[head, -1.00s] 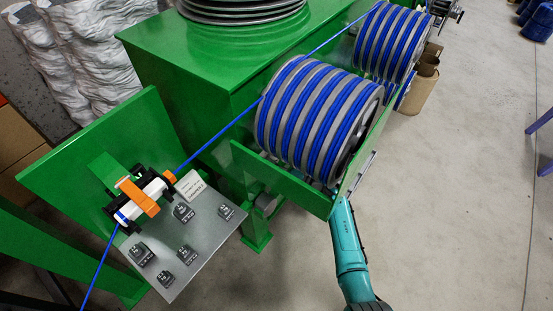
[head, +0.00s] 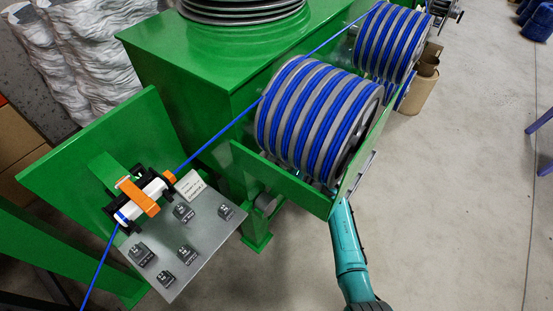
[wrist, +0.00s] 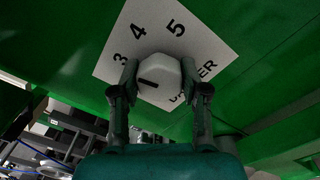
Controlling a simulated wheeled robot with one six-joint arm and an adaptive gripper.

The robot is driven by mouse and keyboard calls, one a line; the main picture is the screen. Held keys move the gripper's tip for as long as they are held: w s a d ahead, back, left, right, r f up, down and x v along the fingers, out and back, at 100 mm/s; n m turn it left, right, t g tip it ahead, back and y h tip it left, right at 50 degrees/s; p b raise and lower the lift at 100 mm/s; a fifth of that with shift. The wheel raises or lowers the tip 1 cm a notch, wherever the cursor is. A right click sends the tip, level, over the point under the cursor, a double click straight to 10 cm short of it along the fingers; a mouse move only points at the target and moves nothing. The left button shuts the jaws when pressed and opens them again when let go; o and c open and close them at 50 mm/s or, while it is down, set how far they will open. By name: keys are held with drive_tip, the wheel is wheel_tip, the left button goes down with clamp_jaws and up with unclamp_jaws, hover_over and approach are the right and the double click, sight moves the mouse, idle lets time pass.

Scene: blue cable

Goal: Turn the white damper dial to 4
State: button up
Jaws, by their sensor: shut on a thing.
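The white damper dial (wrist: 160,80) shows in the wrist view, in front of a white label (wrist: 203,52) with black numbers 3, 4 and 5 and partly covered lettering. The dial's black pointer line lies on its left half and points left, below the 3. My gripper (wrist: 160,84) is shut on the dial, one finger on its left side and one on its right. In the head view my teal arm reaches up under the green frame beside the blue cable drums. The gripper and dial are hidden there.
Drums wound with blue cable (head: 318,115) stand above my arm behind a green rail (head: 282,180). A blue cable runs left to a white and orange clamp unit (head: 144,198) above a grey button panel (head: 185,240). The floor at right is mostly clear.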

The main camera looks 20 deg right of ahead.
drive_tip(key=shift+m, duration=0.6)
drive_tip(key=o, duration=1.1)
drive_tip(key=shift+o, duration=0.2)
drive_tip(key=v, duration=1.2)
